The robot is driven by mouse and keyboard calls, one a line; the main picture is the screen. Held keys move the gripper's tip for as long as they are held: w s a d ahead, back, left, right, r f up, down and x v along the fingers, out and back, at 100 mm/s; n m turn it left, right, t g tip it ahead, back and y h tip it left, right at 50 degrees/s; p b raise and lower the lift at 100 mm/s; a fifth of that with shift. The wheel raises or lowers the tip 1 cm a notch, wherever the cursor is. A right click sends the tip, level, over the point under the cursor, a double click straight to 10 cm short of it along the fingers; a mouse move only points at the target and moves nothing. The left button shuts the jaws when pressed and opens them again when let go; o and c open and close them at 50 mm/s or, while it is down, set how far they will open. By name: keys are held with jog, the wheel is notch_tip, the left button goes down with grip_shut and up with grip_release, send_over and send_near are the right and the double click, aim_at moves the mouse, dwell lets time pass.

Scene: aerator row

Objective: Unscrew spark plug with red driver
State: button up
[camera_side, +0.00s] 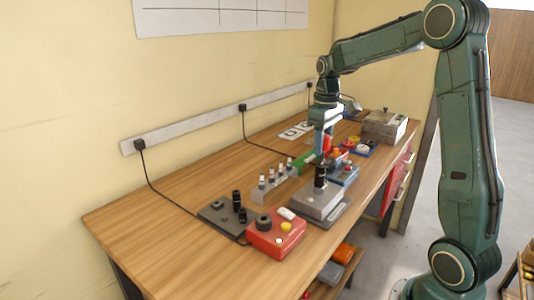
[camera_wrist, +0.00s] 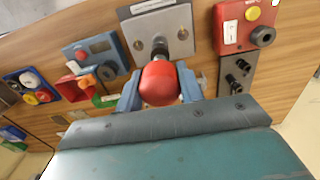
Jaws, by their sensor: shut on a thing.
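My gripper (camera_side: 325,150) is shut on the red driver (camera_wrist: 158,84); its blue fingers lie on both sides of the red handle in the wrist view. A bit of the red handle (camera_side: 327,143) also shows in the side view. The handle lines up with a dark cylindrical part (camera_wrist: 159,45) at the grey metal block (camera_wrist: 193,27). In the side view a black cylinder (camera_side: 320,176) stands upright on this block (camera_side: 316,202), below my gripper. The spark plug itself cannot be made out; I cannot tell whether the driver is seated on it.
A red box (camera_side: 268,241) with a black knob and a dark plate (camera_side: 212,211) with black cylinders stand in front. A grey rack (camera_side: 262,194) with several upright pieces is left of the block. A blue box (camera_wrist: 93,54) is beside it. The table's left part is clear.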

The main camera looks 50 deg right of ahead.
jog(key=shift+f, duration=0.7)
jog(key=n, duration=0.5)
jog(key=shift+f+n, duration=0.1)
jog(key=shift+n, duration=1.2)
jog(key=shift+n, duration=0.3)
jog(key=n, duration=0.3)
jog(key=shift+s, duration=0.1)
jog(key=shift+f+n, duration=0.1)
jog(key=shift+n, duration=2)
jog(key=shift+n, duration=0.3)
